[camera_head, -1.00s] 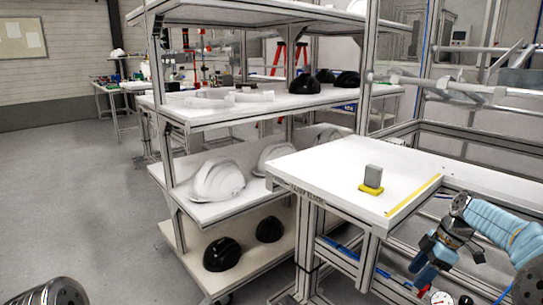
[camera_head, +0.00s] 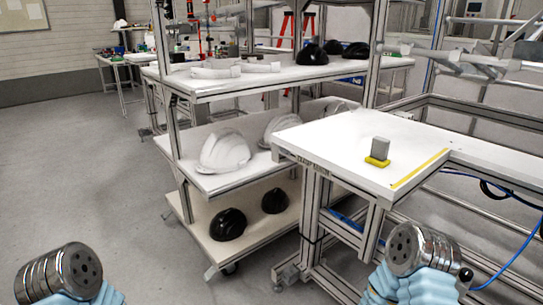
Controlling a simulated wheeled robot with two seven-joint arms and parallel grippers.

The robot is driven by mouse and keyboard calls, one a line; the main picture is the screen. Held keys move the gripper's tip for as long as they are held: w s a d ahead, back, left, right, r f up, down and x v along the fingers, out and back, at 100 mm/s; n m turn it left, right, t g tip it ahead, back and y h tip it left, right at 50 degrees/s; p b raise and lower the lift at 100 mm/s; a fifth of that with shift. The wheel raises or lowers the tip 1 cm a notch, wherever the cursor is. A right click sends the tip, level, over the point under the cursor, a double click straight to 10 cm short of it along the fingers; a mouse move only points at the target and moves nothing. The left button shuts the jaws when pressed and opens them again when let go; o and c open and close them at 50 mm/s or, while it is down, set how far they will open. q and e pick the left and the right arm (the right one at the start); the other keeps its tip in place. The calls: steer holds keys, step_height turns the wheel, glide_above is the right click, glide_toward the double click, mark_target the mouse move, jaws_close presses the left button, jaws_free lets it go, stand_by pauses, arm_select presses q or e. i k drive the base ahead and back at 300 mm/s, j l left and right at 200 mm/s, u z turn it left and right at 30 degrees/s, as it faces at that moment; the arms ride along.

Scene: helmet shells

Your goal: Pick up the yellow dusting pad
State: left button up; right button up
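The yellow dusting pad (camera_head: 377,162) lies on the white table (camera_head: 335,150) at the right. An upright grey block-shaped part (camera_head: 380,148), which looks like its handle, stands on top of it. Nothing touches the pad. Blue-sleeved links of my arms with round metal joints show at the lower left and lower right, well short of the pad. Neither of my grippers is visible in this view.
A yellow strip (camera_head: 420,168) runs along the tabletop right of the pad. A shelf rack (camera_head: 215,184) left of the table holds white helmet shells (camera_head: 224,150) and black ones (camera_head: 228,224). A blue cable (camera_head: 520,252) hangs at the right. Floor at the left is clear.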

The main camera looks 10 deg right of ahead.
mark_target(379, 149)
steer(key=z, duration=1.1)
